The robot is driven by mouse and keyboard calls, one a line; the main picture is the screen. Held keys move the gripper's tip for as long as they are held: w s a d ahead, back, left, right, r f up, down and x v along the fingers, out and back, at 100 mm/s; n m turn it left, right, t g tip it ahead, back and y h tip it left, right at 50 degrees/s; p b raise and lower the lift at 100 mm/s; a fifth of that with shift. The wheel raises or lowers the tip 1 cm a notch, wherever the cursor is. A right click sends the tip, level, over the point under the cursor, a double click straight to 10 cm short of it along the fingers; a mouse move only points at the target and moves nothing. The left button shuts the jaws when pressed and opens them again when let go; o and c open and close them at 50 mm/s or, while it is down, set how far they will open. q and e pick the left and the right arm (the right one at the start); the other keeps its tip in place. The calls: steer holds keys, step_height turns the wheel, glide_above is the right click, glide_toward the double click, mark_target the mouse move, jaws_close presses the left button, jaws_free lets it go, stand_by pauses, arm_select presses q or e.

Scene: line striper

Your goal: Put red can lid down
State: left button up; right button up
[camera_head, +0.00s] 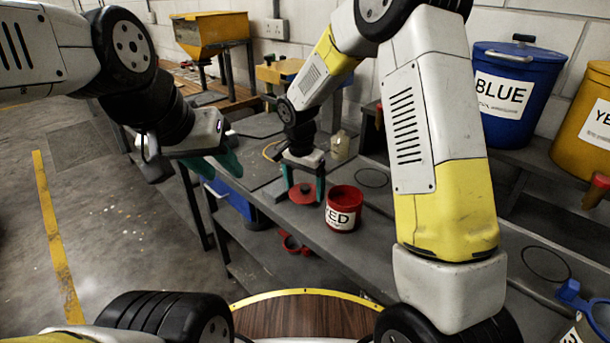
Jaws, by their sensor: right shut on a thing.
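The red can lid (302,198) is a flat red disc with a raised knob, left of the red can. My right gripper (305,187) points down over it, its teal fingers on either side of the knob, and is shut on it. The lid is at or very close to the grey bench top; I cannot tell whether it touches. The red can (342,210), labelled "RED", stands upright and open on the bench. My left gripper (230,162) is left of the bench, away from the lid; its fingers overlap in this view, so their opening is unclear.
A blue can (515,95) and a yellow can (592,130) stand on the right. A small bottle (340,146) stands behind the red can. A red clamp-like item (292,243) lies below the bench edge. A yellow hopper (210,33) is at the back.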

mark_target(302, 196)
steer(key=o, duration=1.2)
steer(key=shift+s+d+f, duration=0.15)
steer(key=shift+s+f, duration=0.15)
steer(key=shift+f, duration=0.25)
steer(key=shift+o, duration=0.2)
step_height(302, 196, up, 13)
steer(key=a, duration=0.1)
steer(key=s+d+r+n+t+y, duration=0.1)
steer(key=s+d+r+n+y, duration=0.15)
steer(key=s+d+r, duration=0.65)
steer(key=s+d+n+t, duration=0.2)
steer(key=s+d, duration=0.1)
steer(key=s, duration=0.4)
steer(key=s+d+n+t, duration=0.1)
steer(key=s+d+n, duration=0.1)
steer(key=s, duration=0.5)
steer(key=shift+s+d+r+n+t, duration=0.25)
steer(key=shift+d+r+n+t, duration=0.1)
steer(key=shift+d+r+t, duration=0.15)
steer(key=shift+y, duration=0.25)
